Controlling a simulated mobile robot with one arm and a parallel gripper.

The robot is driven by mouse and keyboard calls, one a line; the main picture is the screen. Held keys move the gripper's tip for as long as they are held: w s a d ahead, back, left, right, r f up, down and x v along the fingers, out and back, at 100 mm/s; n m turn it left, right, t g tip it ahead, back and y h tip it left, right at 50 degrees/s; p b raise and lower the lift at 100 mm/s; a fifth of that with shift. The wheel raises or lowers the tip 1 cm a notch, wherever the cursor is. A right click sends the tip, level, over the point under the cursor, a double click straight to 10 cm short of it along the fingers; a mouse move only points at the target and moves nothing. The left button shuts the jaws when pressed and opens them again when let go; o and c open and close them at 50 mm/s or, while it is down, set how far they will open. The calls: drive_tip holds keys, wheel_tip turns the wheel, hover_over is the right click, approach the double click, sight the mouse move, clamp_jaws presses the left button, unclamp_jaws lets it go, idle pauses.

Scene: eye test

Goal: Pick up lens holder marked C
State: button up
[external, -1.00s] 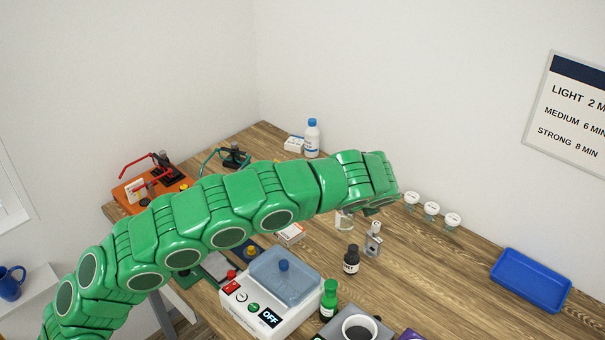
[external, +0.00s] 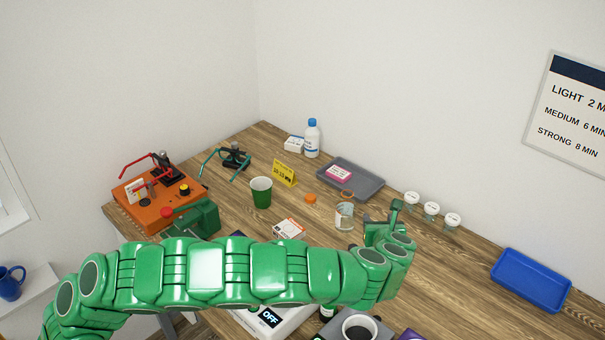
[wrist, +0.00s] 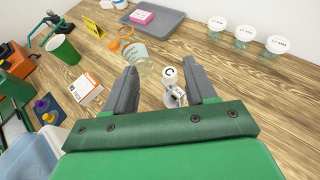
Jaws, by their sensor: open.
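The lens holder marked C (wrist: 169,76) is a small metal piece with a white round face bearing a black C. In the wrist view it stands on the wooden table, between my two grey fingers in the picture, with a gap on each side. My gripper (wrist: 163,72) is open and empty. How far the fingertips are above or short of the holder I cannot tell. In the external view my gripper (external: 382,214) points away over the table, and my arm hides the holder.
A glass jar (external: 345,217) stands just beyond, near my left finger in the wrist view. White-lidded jars (external: 431,210) stand along the wall. A grey tray (external: 369,177), green cup (external: 261,192), small box (external: 289,229) and blue tray (external: 531,280) are around. Table right of the gripper is clear.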

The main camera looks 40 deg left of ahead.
wheel_tip(320, 180, down, 8)
drive_tip(key=shift+w+a+f, duration=0.1)
drive_tip(key=shift+f, duration=0.1)
drive_tip(key=shift+w+r+x, duration=0.15)
drive_tip(key=shift+x, duration=1.1)
drive_tip(key=shift+w+r+x, duration=0.1)
drive_tip(key=shift+x, duration=1.15)
drive_tip(key=shift+w+r+x, duration=0.15)
drive_tip(key=shift+x, duration=1.1)
drive_tip(key=shift+d, duration=0.2)
clamp_jaws()
